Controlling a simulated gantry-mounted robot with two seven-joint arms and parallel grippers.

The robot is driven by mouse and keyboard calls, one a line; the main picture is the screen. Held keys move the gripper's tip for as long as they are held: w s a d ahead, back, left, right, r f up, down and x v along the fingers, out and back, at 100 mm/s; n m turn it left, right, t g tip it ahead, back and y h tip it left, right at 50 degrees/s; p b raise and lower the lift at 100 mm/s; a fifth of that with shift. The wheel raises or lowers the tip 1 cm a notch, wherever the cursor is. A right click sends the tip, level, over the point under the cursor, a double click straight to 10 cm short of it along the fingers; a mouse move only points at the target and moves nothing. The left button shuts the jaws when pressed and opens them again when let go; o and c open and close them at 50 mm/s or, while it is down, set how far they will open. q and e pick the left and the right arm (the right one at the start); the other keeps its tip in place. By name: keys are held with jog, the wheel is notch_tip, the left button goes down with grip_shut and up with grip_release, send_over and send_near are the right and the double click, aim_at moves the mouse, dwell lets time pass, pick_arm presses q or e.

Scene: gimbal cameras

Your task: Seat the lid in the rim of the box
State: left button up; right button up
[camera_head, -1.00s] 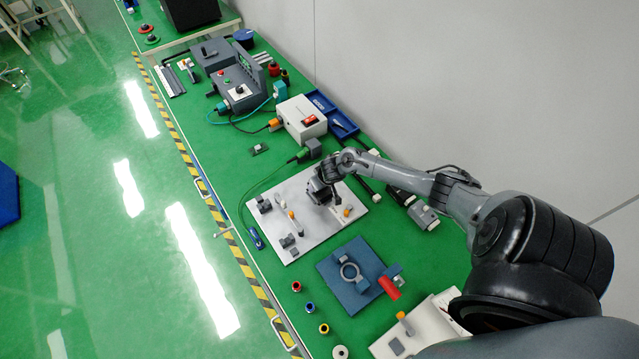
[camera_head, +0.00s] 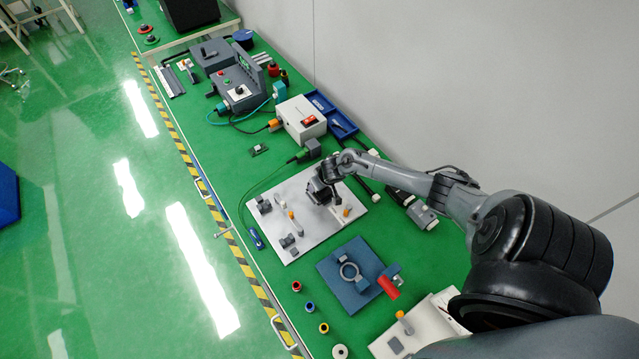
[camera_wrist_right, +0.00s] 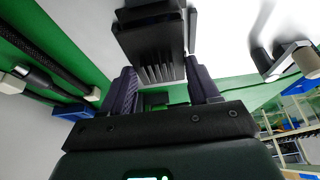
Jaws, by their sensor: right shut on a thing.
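My right gripper (camera_head: 324,188) is low over the white plate (camera_head: 283,244) on the green bench. The right wrist view shows its two dark purple fingers (camera_wrist_right: 162,88) on either side of a dark finned block (camera_wrist_right: 150,48), and the gripper is shut on it. The block appears to be the lid, but I cannot tell it from the box for certain. In the head view the hand and a dark block merge, so the box, its rim and any contact with the lid cannot be made out. My left gripper is not in view.
Small grey fixtures (camera_head: 288,241) and orange-topped posts stand on the plate. A white power box (camera_head: 301,120) and blue trays (camera_head: 341,122) are behind. Several coloured spools line the front.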

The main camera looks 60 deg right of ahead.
pick_arm(q)
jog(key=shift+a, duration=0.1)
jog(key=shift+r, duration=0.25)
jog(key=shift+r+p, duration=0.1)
jog(key=shift+p, duration=0.2)
dwell(0.4)
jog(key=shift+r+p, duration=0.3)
jog(key=shift+p, duration=0.05)
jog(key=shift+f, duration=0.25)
dwell(0.8)
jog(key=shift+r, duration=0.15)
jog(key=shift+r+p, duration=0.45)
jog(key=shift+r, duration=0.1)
